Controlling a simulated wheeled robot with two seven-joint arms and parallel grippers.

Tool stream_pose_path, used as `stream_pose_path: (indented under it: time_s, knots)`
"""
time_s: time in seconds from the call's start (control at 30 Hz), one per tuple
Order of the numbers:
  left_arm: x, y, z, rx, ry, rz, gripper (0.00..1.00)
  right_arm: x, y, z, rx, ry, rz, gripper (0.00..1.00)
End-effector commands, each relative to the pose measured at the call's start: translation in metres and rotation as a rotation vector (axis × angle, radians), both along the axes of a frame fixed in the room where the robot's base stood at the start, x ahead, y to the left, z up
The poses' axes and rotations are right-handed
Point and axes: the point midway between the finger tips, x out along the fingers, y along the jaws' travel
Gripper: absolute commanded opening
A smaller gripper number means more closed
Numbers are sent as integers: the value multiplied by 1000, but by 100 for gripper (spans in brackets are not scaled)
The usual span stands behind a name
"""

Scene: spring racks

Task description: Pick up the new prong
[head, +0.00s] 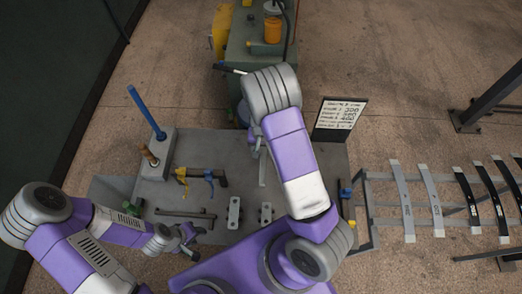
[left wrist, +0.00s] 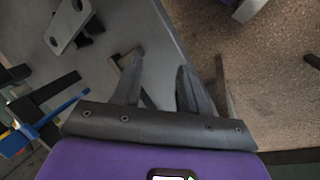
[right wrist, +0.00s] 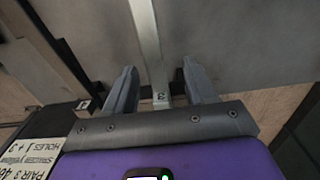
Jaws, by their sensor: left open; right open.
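A pale flat metal bar with a "3" on its near end lies between my right fingers in the right wrist view (right wrist: 146,35). It looks like the prong, though I cannot be sure. In the head view it shows as a short pale strip (head: 262,172) on the grey bench. My right gripper (head: 256,142) is open over the bench's far part; its fingers (right wrist: 159,70) stand either side of the bar, with gaps. My left gripper (head: 190,240) is open and empty near the bench's front edge, also in the left wrist view (left wrist: 160,65).
A written sign (head: 341,115) stands behind. A rack of curved strips (head: 437,200) is right.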

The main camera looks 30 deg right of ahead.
Motion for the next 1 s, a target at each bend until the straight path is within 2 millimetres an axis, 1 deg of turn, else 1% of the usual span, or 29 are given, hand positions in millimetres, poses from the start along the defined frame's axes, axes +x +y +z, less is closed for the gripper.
stream_pose_path:
  time_s: [0.2, 0.3, 0.43, 0.63, 0.67, 1.0]
  knots:
    - [0, 0, 2, 0, 1, 0, 43, -1, -7, -32, 1, 4, -4, 55]
    - [0, 0, 2, 0, 1, 0, 43, 0, -6, -45, 2, 3, -3, 55]
    - [0, 0, 1, 0, 0, 0, 43, 0, -6, -52, 2, 0, -3, 55]
    - [0, 0, 2, 0, 1, 0, 43, 0, -6, -53, 2, 0, -3, 55]
    - [0, 0, 2, 0, 1, 0, 43, 0, -6, -53, 2, 0, -3, 52]
    - [0, 0, 2, 0, 1, 0, 43, 0, -6, -52, 2, 0, -4, 0]
